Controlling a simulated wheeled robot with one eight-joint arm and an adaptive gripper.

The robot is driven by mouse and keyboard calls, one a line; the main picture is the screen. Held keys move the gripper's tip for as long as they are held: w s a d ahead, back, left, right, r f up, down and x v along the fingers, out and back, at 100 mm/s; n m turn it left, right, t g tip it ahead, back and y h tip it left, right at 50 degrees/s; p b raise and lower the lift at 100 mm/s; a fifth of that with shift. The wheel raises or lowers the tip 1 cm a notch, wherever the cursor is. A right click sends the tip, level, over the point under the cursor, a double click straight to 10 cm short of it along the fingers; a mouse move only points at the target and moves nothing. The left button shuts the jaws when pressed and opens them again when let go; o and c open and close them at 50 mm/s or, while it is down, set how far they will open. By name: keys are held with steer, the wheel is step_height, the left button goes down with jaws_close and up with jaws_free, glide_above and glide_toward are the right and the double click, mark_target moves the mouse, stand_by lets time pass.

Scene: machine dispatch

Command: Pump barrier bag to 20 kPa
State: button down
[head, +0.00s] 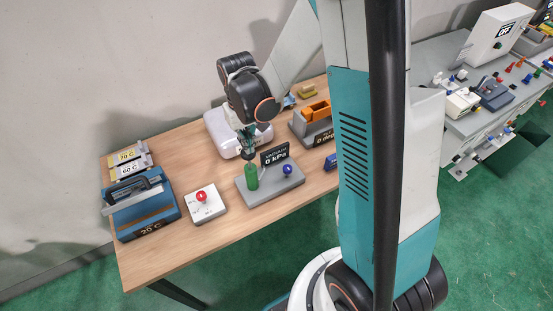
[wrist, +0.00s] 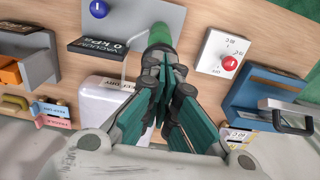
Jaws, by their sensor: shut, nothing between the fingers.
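The vacuum pump station (head: 268,190) is a grey plate on the wooden table with an upright green handle (head: 251,178), a blue knob (head: 287,169) and a black display (head: 274,154) reading "VACUUM 0 kPa". My gripper (head: 248,154) points down just above the green handle, shut and empty. In the wrist view, its closed fingers (wrist: 163,62) reach to the green handle (wrist: 162,34); I cannot tell whether they touch it. A white rounded pack (head: 217,126), perhaps the barrier bag, lies behind the station, partly hidden by my arm. It also shows in the wrist view (wrist: 100,100).
Left of the station is a white box with a red knob (head: 208,205). Further left stands a blue heater-like unit (head: 146,208) reading 20 C, with 70 C and 60 C cards behind. A grey-orange fixture (head: 315,115) is to the right. Bare table lies along the front.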

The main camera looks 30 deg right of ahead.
steer(key=shift+f+b, duration=1.8)
steer(key=shift+f, duration=0.15)
steer(key=shift+r, duration=0.1)
steer(key=shift+r+p, duration=1.15)
steer(key=shift+r, duration=0.85)
steer(key=shift+f, duration=0.2)
steer(key=shift+f+b, duration=0.35)
steer(key=shift+b, duration=0.15)
steer(key=shift+f+b, duration=1.45)
steer(key=shift+f, duration=0.1)
steer(key=shift+r, duration=0.1)
steer(key=shift+r+p, duration=2.15)
steer(key=shift+r, duration=1.35)
